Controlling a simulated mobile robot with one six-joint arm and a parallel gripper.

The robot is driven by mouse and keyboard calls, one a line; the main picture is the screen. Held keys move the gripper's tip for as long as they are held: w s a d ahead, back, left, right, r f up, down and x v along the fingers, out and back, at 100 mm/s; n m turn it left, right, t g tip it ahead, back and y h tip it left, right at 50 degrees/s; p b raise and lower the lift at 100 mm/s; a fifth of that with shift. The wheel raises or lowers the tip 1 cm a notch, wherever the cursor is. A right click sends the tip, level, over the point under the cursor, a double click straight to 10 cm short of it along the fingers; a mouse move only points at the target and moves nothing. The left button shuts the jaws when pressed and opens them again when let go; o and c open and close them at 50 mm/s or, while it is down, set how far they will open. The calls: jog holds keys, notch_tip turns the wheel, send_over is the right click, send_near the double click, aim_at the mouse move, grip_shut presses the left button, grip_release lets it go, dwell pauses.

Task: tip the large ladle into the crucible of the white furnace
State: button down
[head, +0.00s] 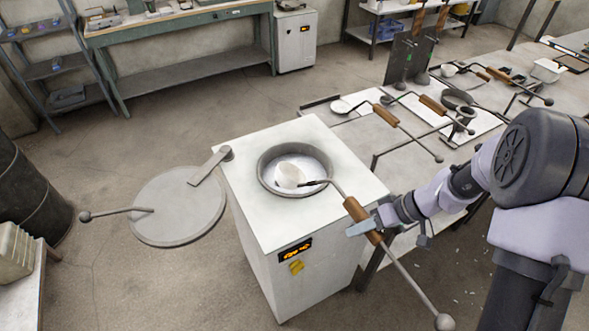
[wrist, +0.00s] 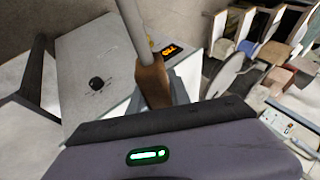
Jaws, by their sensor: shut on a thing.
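The white furnace (head: 270,229) stands in the middle of the head view, its round lid (head: 178,207) swung out to the left. Its crucible (head: 265,180) is open at the top, with a grey rim. The large ladle's white bowl (head: 290,174) is over or inside the crucible mouth; its exact height and tilt are hard to tell. My gripper (head: 367,226) is shut on the ladle's wooden grip (head: 356,209), right of the furnace top. The grip also shows in the wrist view (wrist: 152,82), where the bowl is out of sight.
A long table (head: 372,135) at right holds smaller ladles (head: 341,106), trays and dark plates. A green workbench (head: 180,25) is at the back. A dark barrel (head: 30,190) stands at far left. The floor in front of the furnace is mostly clear.

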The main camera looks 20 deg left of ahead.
jog(key=r+t+h+b, duration=0.1)
jog(key=s+a+r+t+h+b, duration=0.1)
jog(key=t, duration=0.1)
jog(key=s+a+r+n+t+h+b, duration=0.1)
jog(key=r+h, duration=0.1)
jog(key=shift+t, duration=0.3)
dwell(0.4)
